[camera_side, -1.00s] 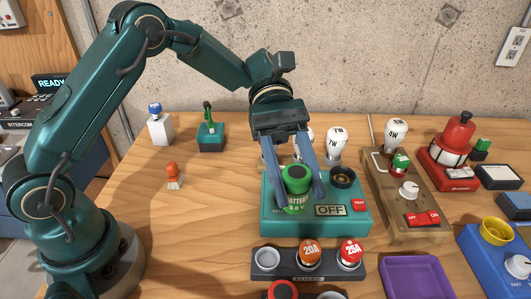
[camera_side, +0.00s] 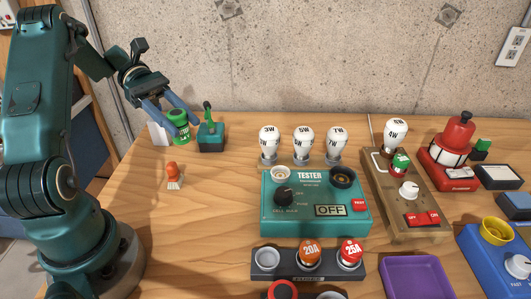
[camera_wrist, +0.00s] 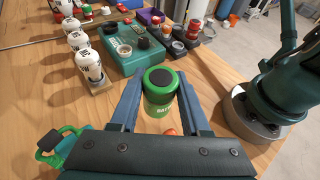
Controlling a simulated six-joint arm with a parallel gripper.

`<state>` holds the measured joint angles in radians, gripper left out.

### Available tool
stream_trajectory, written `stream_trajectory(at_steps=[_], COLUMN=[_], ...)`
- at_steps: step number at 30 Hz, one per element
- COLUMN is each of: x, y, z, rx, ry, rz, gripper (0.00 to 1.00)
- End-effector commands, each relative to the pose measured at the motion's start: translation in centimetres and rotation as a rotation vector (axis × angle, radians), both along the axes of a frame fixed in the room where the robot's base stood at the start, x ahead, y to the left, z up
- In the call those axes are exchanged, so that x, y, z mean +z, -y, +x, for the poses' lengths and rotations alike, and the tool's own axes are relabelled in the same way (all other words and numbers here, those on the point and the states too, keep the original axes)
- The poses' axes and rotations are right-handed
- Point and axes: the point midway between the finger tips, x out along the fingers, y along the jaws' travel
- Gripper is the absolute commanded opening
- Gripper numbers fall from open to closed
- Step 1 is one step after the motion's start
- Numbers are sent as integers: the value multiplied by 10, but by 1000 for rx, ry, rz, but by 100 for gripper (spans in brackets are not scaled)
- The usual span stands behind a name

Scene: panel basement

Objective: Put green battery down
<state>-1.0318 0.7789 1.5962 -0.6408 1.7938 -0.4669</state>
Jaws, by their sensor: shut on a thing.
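The green battery (camera_side: 180,124), a cylinder with a dark top, is between the blue fingers of my gripper (camera_side: 168,119) at the left back of the wooden table. In the wrist view the battery (camera_wrist: 160,92) stands upright between the two fingers (camera_wrist: 158,100), with part of its label showing. My gripper is shut on it. In the side view the battery is beside the small teal block with a green lever (camera_side: 210,136). I cannot tell whether its bottom touches the table.
A white block (camera_side: 157,133) is partly hidden behind my gripper. The teal tester (camera_side: 315,212) reads OFF, with an empty light socket (camera_side: 281,174). White bulbs (camera_side: 303,143) stand behind it. The table's left front is mostly clear.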

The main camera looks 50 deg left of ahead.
Motion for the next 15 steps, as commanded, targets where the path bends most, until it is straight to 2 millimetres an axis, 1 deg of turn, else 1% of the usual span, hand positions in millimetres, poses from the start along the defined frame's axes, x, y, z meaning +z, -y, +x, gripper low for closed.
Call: stream_trajectory(at_steps=[2,5,15], x=[-1,-6,-49], y=[-4,2,67], z=[-1,3,36], rx=[24,32,26], ry=[0,0,-4], rz=[-1,-4,-6], gripper=[0,0,0])
